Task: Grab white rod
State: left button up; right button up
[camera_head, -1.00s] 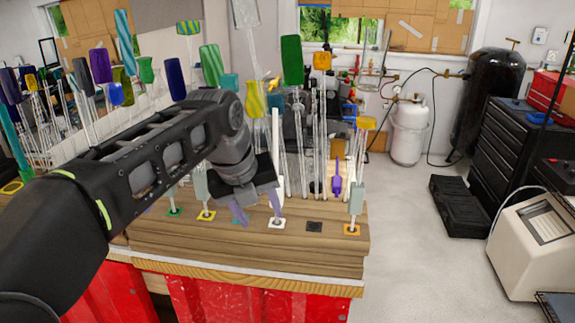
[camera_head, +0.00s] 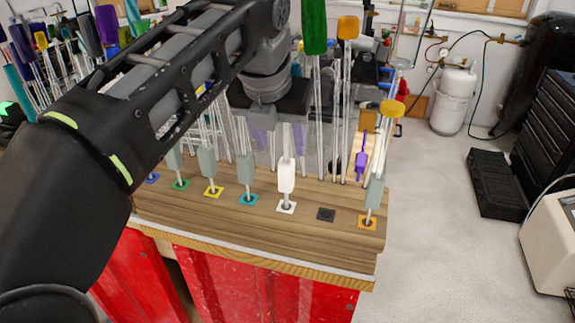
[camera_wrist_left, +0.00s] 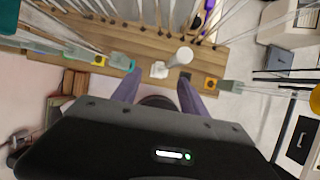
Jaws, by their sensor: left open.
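The white rod stands upright in the wooden rack, with a white grip (camera_head: 287,177) and a white square (camera_head: 286,206) at its foot. It also shows in the left wrist view (camera_wrist_left: 182,58), ahead of the fingertips and roughly in line with the gap between them. My left gripper (camera_head: 285,143) is open with purple fingers, above and behind the white grip in the head view. Its spread fingers show in the left wrist view (camera_wrist_left: 158,91), with nothing held between them. My right gripper is not in view.
A black square (camera_head: 326,214) right of the white rod is empty. Tall glass rods and a purple rod (camera_head: 361,161) crowd behind.

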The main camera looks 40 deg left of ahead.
aim_at(285, 156)
pick_arm(q)
jog(key=shift+f, duration=0.4)
jog(key=shift+w+a+f, duration=0.1)
jog(key=shift+w+f, duration=0.3)
jog(key=shift+f, duration=0.2)
jog(key=shift+f, duration=0.1)
jog(key=x, duration=0.5)
jog(key=shift+w, duration=0.1)
jog(key=shift+c, duration=0.3)
grip_shut()
dwell(0.4)
